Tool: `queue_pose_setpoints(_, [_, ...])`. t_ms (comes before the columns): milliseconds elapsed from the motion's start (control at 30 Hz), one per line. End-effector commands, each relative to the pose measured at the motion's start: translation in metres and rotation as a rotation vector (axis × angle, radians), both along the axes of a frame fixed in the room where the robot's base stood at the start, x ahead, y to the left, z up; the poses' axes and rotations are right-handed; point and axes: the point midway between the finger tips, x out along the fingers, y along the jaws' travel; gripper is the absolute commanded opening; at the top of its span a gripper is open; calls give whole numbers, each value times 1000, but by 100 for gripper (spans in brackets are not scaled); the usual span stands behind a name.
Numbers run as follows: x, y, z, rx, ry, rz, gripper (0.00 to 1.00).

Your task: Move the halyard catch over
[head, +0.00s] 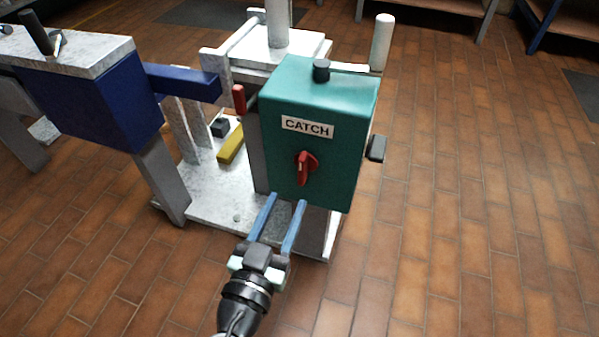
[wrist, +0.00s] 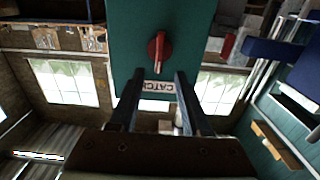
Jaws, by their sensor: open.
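The halyard catch is a red knob (head: 304,167) on the front of a teal box (head: 340,160) with a "CATCH" label (head: 307,127) above it. In the head view the knob's grip stands close to upright, tilted a little. In the wrist view the red knob (wrist: 157,48) shows beyond the fingertips, with the label upside down. My gripper (head: 287,200) is open and empty, its two blue fingers pointing at the lower part of the box, below the knob. The gripper (wrist: 155,78) also shows in the wrist view. Whether the fingertips touch the box I cannot tell.
A black button (head: 321,70) tops the box, and a dark block (head: 376,148) juts from its right side. A red handle (head: 239,99) and yellow bar (head: 231,145) lie left. A blue box (head: 90,105) stands further left. Brick floor (head: 470,200) is clear at right.

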Motion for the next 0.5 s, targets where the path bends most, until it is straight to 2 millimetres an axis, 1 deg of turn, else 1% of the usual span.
queue_pose_setpoints(33, [12,-5,1,-1,-4,-3,48])
queue_pose_setpoints(200, [44,-15,1,0,-4,-2,48])
queue_pose_setpoints(333, [62,-21,0,-1,-2,-2,48])
queue_pose_setpoints(500, [75,-25,0,-1,-1,-1,48])
